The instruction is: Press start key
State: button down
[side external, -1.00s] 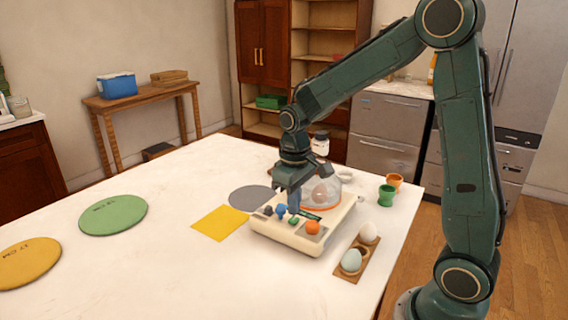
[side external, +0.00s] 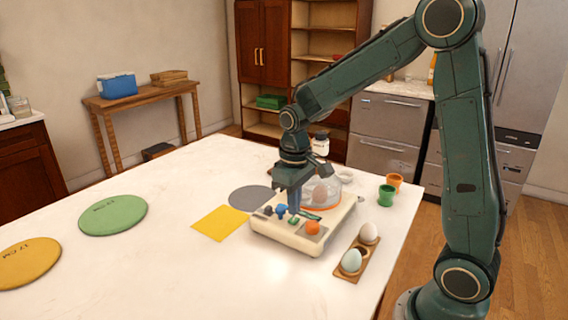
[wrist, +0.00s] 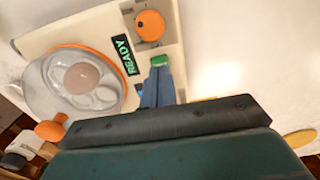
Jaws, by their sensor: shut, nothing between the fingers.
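A cream egg cooker (side external: 285,238) stands on the white table, with an egg under a clear dome (wrist: 85,85). Its panel has a green key (wrist: 160,60), an orange knob (wrist: 150,25), a blue control (side external: 281,209) and a display (wrist: 124,54) reading READY. The green key also shows in the side view (side external: 293,221). My gripper (wrist: 158,72) is shut and empty, pointing down over the panel. Its fingertips are right at the green key and hide part of it; I cannot tell whether they touch it.
An egg holder (side external: 345,272) with two eggs lies in front of the cooker at right. Orange and green cups (side external: 386,195) stand behind it. A yellow square (side external: 220,222) and a grey disc (side external: 250,197) lie to the left.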

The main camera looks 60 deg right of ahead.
aim_at(296, 221)
jog(key=shift+f, duration=1)
dwell(0.7)
jog(key=shift+r, duration=1.05)
jog(key=shift+r, duration=0.1)
dwell(0.3)
notch_tip(296, 221, up, 15)
dwell(1.4)
jog(key=s+a+f+t, duration=0.1)
jog(key=s+a+t, duration=0.1)
jog(key=s, duration=0.7)
jog(key=s+a+f+t, duration=0.2)
jog(key=s+a+t, duration=0.1)
jog(key=s, duration=0.5)
jog(key=shift+s+a+f+t, duration=0.15)
jog(key=shift+s+a+t, duration=0.1)
jog(key=shift+s+t, duration=0.1)
